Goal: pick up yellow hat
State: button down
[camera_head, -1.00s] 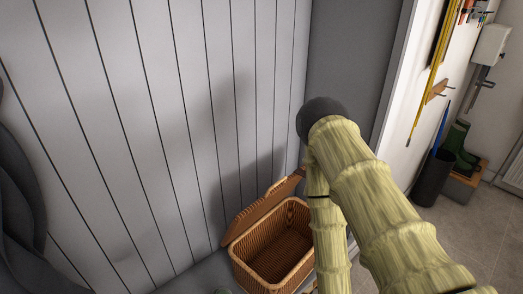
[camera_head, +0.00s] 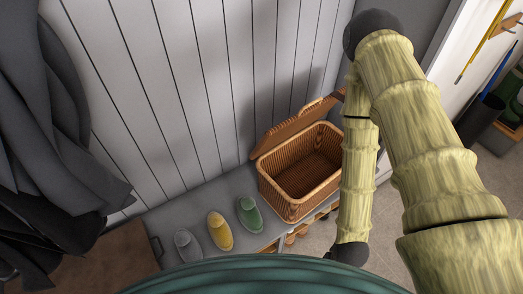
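The yellow hat (camera_head: 220,231) is a small, oval, rounded thing lying on the grey bench top (camera_head: 190,198). It lies between a similar grey one (camera_head: 187,246) on its left and a green one (camera_head: 249,214) on its right, with small gaps between them. My arm comes down on the right side of the view, to the right of the open basket. My gripper is not in view; the arm's lower end stops at a dark joint near the bottom, well right of the yellow hat.
An open wicker basket (camera_head: 290,193) with its lid tilted back stands on the bench, right of the green hat; its visible inside looks empty. Dark coats (camera_head: 62,135) hang at the left. A panelled wall (camera_head: 200,90) rises behind the bench. A brown mat (camera_head: 110,262) lies at lower left.

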aim_at(220, 231)
jog(key=z, duration=2.6)
jog(key=k, duration=1.6)
jog(key=u, duration=1.7)
